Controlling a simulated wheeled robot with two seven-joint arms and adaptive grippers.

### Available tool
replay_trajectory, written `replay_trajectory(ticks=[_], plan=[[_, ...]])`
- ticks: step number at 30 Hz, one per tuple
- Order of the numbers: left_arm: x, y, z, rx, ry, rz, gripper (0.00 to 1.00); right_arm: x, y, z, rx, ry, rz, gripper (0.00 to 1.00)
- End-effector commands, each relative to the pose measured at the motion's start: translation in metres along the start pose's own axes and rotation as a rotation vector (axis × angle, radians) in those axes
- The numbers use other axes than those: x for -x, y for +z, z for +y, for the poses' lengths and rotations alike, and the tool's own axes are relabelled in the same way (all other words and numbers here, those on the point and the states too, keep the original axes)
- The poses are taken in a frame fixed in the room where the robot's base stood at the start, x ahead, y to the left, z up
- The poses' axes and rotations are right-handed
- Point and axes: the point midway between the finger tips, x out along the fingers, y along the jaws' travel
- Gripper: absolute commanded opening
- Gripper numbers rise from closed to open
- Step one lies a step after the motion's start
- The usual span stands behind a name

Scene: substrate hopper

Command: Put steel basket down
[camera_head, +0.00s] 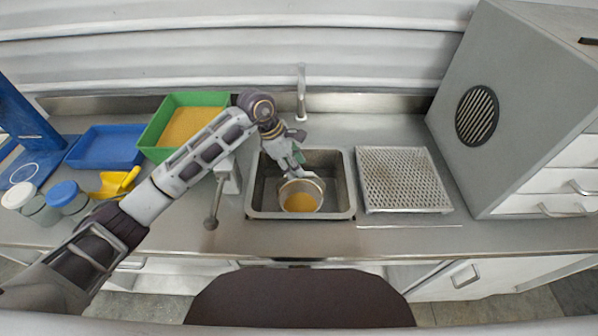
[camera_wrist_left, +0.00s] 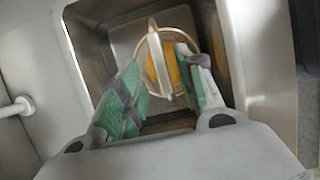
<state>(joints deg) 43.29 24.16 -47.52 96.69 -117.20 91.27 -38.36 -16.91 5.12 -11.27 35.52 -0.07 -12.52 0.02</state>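The steel basket (camera_head: 285,190) is a round metal vessel with orange-yellow stuff in its bottom, inside the sink (camera_head: 338,210). In the left wrist view the basket (camera_wrist_left: 142,66) shows a round rim and a flat bar-like handle across its opening. My left gripper (camera_head: 297,167) reaches down into the sink at the basket's far side. In the wrist view its green-padded fingers (camera_wrist_left: 160,60) stand apart, with the handle in the gap and no clear contact. Whether the basket rests fully on the sink floor is hard to tell. My right gripper is not in view.
A perforated drain tray (camera_head: 405,180) lies right of the sink. A faucet (camera_head: 301,95) stands behind it. Left are a green tray (camera_head: 160,125) with orange-yellow material, a blue tray (camera_head: 105,148), a yellow scoop (camera_head: 117,183) and jars (camera_head: 66,197). A grey cabinet (camera_head: 530,90) stands right.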

Motion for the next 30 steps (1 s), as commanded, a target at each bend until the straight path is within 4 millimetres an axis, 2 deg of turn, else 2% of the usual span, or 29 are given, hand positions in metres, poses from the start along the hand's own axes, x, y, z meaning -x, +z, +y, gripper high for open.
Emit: replay_trajectory(ticks=[9,15,30], plan=[[0.048,0.000,0.001,-0.001,0.003,0.001,0.37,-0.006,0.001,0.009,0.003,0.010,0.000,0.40],[0.067,0.001,0.000,-0.001,0.002,0.000,0.37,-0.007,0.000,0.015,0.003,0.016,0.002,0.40],[0.073,0.000,0.000,0.000,0.001,0.000,0.37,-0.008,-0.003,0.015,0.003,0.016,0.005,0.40]])
